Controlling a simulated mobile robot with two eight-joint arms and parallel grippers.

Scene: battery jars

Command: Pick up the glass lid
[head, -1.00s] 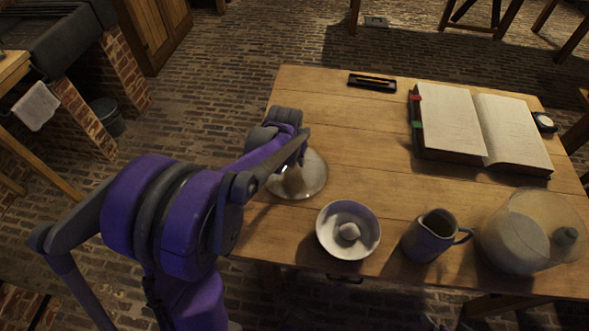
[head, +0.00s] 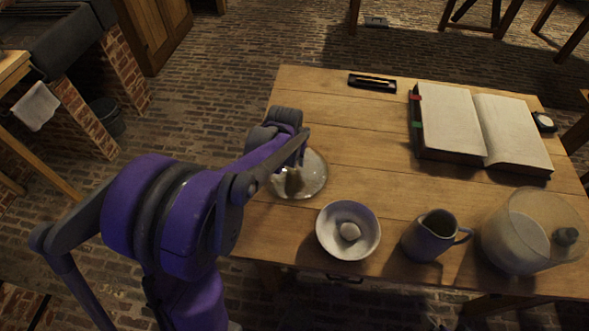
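The glass lid (head: 312,176) is a clear round disc on the left part of the wooden table. My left arm reaches over it from the left. My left gripper (head: 292,172) is at the lid's middle, where a knob would be; the arm hides most of the fingers, so I cannot tell whether they are open or shut, or whether the lid is touching the table. My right gripper is not in view.
On the table (head: 345,120) stand a white bowl (head: 348,250) with a pale lump in it, a grey jug (head: 428,242), a large glass jar (head: 515,245), an open book (head: 478,125) and a dark pen tray (head: 372,82). The table's middle is clear.

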